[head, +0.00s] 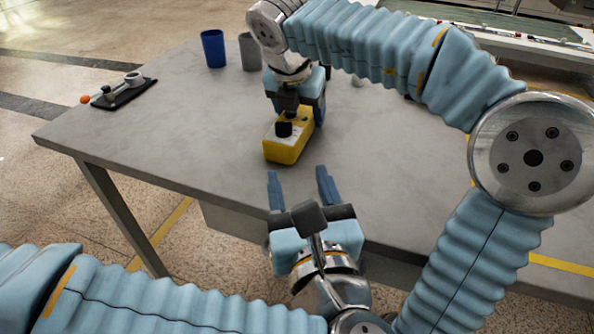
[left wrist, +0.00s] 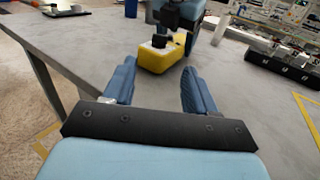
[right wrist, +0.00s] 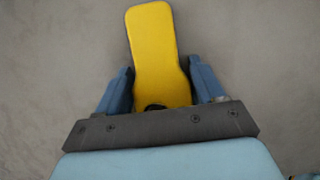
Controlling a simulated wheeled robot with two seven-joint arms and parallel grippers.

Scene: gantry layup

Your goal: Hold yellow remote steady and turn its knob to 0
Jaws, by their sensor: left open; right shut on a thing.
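The yellow remote (head: 283,148) is on the grey table, with a dark knob (head: 284,129) on its top. My right gripper (head: 297,108) is shut on the far end of the remote. In the right wrist view the yellow body (right wrist: 153,50) sits between the two blue fingers (right wrist: 160,90). My left gripper (head: 303,185) is open and empty, its fingers pointing at the near end of the remote with a gap between. The left wrist view shows the remote (left wrist: 158,58) and its knob (left wrist: 160,41) ahead of the open fingers (left wrist: 157,75). The knob's setting is too small to read.
The grey table (head: 180,120) has free room on both sides of the remote. A blue cup (head: 213,48) and a grey cup (head: 250,51) stand at the back. A black device with an orange ball (head: 122,92) lies at the left edge.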

